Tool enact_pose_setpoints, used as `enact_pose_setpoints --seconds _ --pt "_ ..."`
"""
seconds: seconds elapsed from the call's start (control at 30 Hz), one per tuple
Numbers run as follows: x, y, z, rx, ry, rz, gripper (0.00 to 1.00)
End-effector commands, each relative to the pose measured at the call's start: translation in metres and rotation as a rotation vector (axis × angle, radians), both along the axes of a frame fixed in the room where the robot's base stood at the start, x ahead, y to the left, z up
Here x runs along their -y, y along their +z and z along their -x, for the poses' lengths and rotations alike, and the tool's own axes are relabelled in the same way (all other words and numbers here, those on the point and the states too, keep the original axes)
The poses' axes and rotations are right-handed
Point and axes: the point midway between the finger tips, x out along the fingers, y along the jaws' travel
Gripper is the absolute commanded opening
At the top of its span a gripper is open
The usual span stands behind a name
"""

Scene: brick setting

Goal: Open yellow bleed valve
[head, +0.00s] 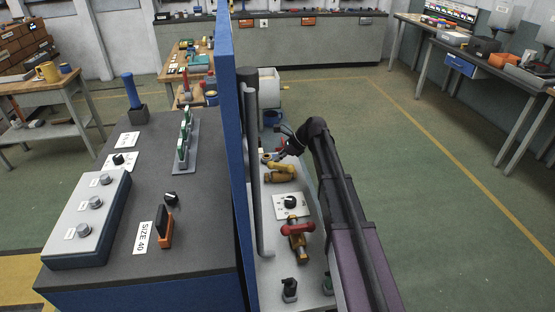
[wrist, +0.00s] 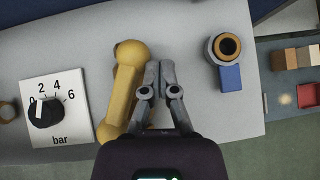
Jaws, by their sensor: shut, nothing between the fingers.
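The yellow bleed valve (head: 279,173) is on the grey bench top behind the tall blue panel. In the wrist view its yellow bar (wrist: 122,92) has rounded ends and runs roughly up and down the picture, slightly tilted. My gripper (wrist: 159,66) is shut and empty, with its fingers just right of the bar's upper part. Whether they touch the bar I cannot tell. In the head view my gripper (head: 282,153) is just beyond the valve, its fingertips small and dark.
A bar dial (wrist: 46,112) is left of the valve. A ringed fitting with a blue block (wrist: 231,78) is right of my gripper. The head view shows a red-handled valve (head: 297,231) nearer me, a grey vertical pipe (head: 252,170) and the blue panel (head: 238,150) close on the left.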

Motion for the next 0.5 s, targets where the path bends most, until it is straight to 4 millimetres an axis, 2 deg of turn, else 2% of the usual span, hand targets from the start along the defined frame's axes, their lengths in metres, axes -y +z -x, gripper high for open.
enact_pose_setpoints --seconds 0.13,0.33,0.5 --pt "-0.0052 0.0001 0.0023 0.0 0.003 -0.001 0.0" --pt "-0.0098 0.0001 0.0022 0.0 0.143 0.0 0.0" --pt "-0.0119 0.0001 0.0068 0.0 0.139 0.0 0.0"
